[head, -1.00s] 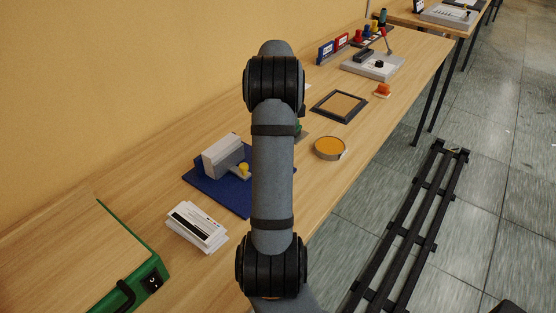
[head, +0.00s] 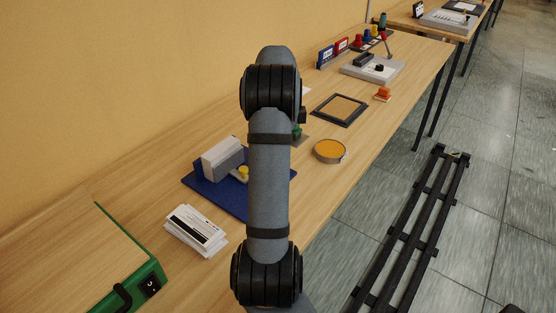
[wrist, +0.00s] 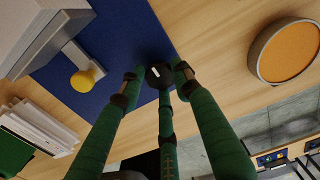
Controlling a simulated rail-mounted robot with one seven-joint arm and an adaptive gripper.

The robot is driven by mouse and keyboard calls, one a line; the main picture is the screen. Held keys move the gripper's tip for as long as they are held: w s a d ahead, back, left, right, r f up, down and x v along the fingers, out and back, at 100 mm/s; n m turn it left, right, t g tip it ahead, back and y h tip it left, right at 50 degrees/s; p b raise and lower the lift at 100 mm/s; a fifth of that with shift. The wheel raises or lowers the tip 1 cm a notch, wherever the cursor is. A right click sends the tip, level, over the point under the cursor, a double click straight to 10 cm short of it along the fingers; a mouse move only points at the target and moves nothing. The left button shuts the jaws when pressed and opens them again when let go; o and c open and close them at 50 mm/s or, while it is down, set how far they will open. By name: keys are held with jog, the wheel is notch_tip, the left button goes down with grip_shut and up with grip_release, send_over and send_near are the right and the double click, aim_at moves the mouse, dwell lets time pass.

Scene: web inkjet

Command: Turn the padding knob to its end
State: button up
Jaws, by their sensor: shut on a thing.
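The padding knob (wrist: 158,73) is a round black knob with a white mark, at the edge of a dark blue base in the wrist view. My gripper (wrist: 157,82) has green fingers with dark tips, shut around the knob from both sides, with another finger below it. The blue base (head: 203,187) carries a grey block (head: 222,156) and a yellow-knobbed lever (head: 242,174); the yellow knob also shows in the wrist view (wrist: 84,80). In the head view my arm hides the padding knob and my gripper.
A stack of printed sheets (head: 196,230) lies beside the blue base. A round orange-topped tin (head: 330,151) stands on its other side. A dark square frame (head: 339,109) and a grey control box (head: 372,68) are farther along the wooden bench. A green-edged case (head: 130,286) is nearest.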

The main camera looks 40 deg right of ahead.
jog(key=o, duration=1.1)
jog(key=shift+o, duration=0.2)
notch_tip(320, 180, up, 12)
notch_tip(320, 180, down, 12)
jog(key=shift+f, duration=0.1)
dwell(0.7)
